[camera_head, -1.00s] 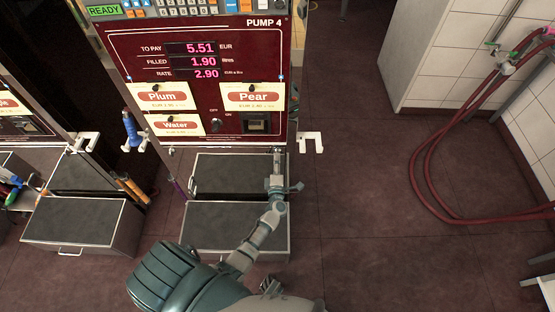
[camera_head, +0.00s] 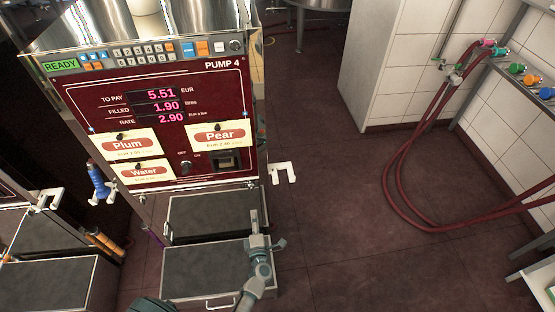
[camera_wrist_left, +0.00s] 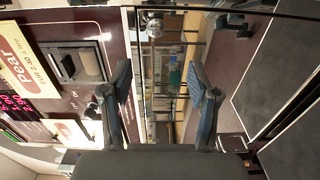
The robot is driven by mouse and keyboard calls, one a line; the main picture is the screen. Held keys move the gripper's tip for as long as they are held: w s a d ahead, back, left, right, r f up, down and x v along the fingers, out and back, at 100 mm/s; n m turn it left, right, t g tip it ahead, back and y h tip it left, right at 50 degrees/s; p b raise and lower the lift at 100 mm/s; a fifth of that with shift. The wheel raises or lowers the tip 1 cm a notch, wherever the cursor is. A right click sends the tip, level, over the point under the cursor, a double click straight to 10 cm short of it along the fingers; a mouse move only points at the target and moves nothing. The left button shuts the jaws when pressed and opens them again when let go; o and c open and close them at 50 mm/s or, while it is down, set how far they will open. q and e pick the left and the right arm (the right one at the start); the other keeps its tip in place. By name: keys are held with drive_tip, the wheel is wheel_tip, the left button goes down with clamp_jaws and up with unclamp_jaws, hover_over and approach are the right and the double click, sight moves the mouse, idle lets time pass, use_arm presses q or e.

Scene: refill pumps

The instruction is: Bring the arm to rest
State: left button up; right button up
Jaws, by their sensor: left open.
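My left gripper (camera_head: 255,214) is in front of the lower right of the pump 4 (camera_head: 166,128), above the dark step boxes below the panel. In the left wrist view the two fingers of this gripper (camera_wrist_left: 160,78) stand wide apart with nothing between them. The pump panel, with its Pear label (camera_wrist_left: 20,65), lies to the left in that view. My left arm reaches up from the bottom edge of the head view. My right gripper is not seen.
Dark step boxes (camera_head: 212,280) with metal handles stand below the pump. A white hook (camera_head: 283,172) sticks out at its right side and a blue nozzle (camera_head: 97,182) hangs at its left. Red hoses (camera_head: 392,185) loop at the right. The floor between is clear.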

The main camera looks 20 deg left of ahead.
use_arm(q)
drive_tip(key=shift+d, duration=0.1)
drive_tip(key=s+d+f+m+g+h, duration=0.3)
drive_tip(key=s+d+f+m+h, duration=0.25)
drive_tip(key=f+m, duration=0.3)
drive_tip(key=s+d+f+m+g+h, duration=0.2)
drive_tip(key=s+d+f+m+h, duration=0.35)
drive_tip(key=d+f+m, duration=0.35)
drive_tip(key=s+a+f+m+g, duration=0.3)
drive_tip(key=s+f+m+g, duration=0.1)
drive_tip(key=s, duration=0.5)
drive_tip(key=s+a+f+m+g+y+p, duration=0.1)
drive_tip(key=s+a+f+m+g, duration=0.2)
drive_tip(key=s, duration=0.7)
wheel_tip(320, 180, down, 2)
drive_tip(key=shift+s+a+f+m+g+y, duration=0.15)
drive_tip(key=shift+s+a+m+g+y, duration=0.15)
drive_tip(key=shift+m+g, duration=0.55)
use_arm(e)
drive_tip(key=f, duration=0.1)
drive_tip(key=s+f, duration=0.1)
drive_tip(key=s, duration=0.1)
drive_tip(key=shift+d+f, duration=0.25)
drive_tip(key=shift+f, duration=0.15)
